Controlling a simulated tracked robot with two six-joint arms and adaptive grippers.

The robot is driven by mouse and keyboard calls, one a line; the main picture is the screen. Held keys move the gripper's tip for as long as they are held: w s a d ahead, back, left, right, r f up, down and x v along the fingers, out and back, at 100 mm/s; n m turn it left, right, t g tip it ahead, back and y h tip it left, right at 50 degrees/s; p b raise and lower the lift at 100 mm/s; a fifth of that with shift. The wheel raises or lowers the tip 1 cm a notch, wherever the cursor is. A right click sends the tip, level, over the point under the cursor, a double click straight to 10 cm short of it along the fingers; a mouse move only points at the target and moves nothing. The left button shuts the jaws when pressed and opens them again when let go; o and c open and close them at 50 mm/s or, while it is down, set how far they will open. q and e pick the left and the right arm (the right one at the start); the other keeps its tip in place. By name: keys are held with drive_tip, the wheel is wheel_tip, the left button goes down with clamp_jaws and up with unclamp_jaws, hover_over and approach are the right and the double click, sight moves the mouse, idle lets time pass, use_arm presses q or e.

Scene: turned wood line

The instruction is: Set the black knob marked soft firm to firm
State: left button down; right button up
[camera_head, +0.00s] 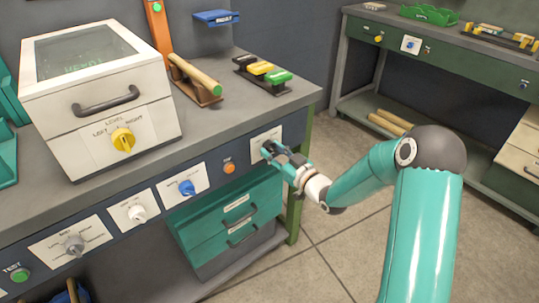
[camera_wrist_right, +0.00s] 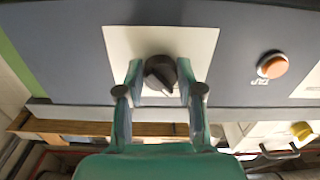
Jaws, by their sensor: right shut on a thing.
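The black knob (camera_wrist_right: 160,75) sits on a pale plate (camera_wrist_right: 203,45) on the bench's dark front panel. In the right wrist view my right gripper (camera_wrist_right: 160,68) has one finger on each side of the knob and is shut on it. The knob's ridge looks slanted, but the soft and firm marks cannot be read, so its setting is unclear. In the head view my right gripper (camera_head: 272,150) reaches the plate (camera_head: 259,139) at the panel's right end and mostly hides the knob. My left gripper is not in view.
Left along the panel are an orange button (camera_head: 229,168), a blue knob (camera_head: 187,187), a white knob (camera_head: 137,213) and a grey knob (camera_head: 74,244). Teal drawers (camera_head: 235,210) sit below. A white box with a yellow knob (camera_head: 123,139) stands on the bench. Open floor lies right.

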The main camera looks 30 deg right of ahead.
drive_tip(key=m+b, duration=0.2)
drive_tip(key=m, duration=0.1)
drive_tip(key=shift+a+f, duration=0.15)
drive_tip(key=shift+f, duration=0.05)
drive_tip(key=m+b, duration=0.1)
drive_tip(key=m, duration=0.4)
drive_tip(key=shift+r+b, duration=0.1)
drive_tip(key=shift+b, duration=0.2)
drive_tip(key=m, duration=0.4)
drive_tip(key=shift+a+r+m, duration=0.1)
drive_tip(key=shift+m, duration=0.2)
drive_tip(key=m, duration=0.4)
drive_tip(key=shift+m, duration=0.4)
drive_tip(key=o, duration=1.1)
drive_tip(key=shift+o, duration=0.2)
drive_tip(key=shift+r, duration=0.1)
drive_tip(key=s+d, duration=0.1)
drive_tip(key=s, duration=1.1)
